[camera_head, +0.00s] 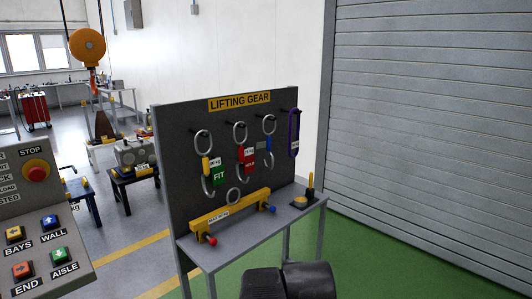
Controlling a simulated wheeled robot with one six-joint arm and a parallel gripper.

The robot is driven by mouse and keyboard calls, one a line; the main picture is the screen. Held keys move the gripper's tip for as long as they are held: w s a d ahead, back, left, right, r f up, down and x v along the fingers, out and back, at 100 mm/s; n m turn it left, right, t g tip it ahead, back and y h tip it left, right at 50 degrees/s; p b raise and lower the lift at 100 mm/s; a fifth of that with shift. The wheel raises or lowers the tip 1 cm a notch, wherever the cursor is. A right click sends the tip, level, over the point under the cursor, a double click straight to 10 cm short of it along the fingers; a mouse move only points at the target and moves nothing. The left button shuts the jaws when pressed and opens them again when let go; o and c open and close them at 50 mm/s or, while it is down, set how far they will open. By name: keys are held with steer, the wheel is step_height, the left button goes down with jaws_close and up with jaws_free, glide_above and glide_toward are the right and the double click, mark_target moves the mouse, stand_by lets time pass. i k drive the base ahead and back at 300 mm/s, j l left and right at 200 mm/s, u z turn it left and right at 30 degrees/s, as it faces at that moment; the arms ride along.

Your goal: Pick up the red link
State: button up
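A lifting gear board (180,130) stands in the middle of the view with metal links hanging on its pegs. The second link from the left (240,131) has a red sleeve and a red tag (249,160) whose small print I cannot read fully. It hangs upright against the board, between a link with a yellow sleeve and green FIT tag (218,175) and a link with a blue sleeve (269,124). A dark rounded part of my arm shows at the bottom centre, in front of the bench and apart from the links. My gripper's fingers are not visible.
A yellow beam (232,209) with red and blue ends lies on the bench shelf (246,236). A purple link (294,133) hangs at the right. A button console (40,235) stands at left, an orange hoist (87,46) hangs behind. Green floor (365,270) is clear at right.

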mark_target(242, 153)
steer(key=i+u, duration=0.3)
steer(key=i, duration=0.2)
steer(key=i+l+u, duration=0.25)
steer(key=i, duration=0.2)
steer(key=i+l+u, duration=0.15)
steer(key=i+u, duration=0.15)
steer(key=i, duration=0.15)
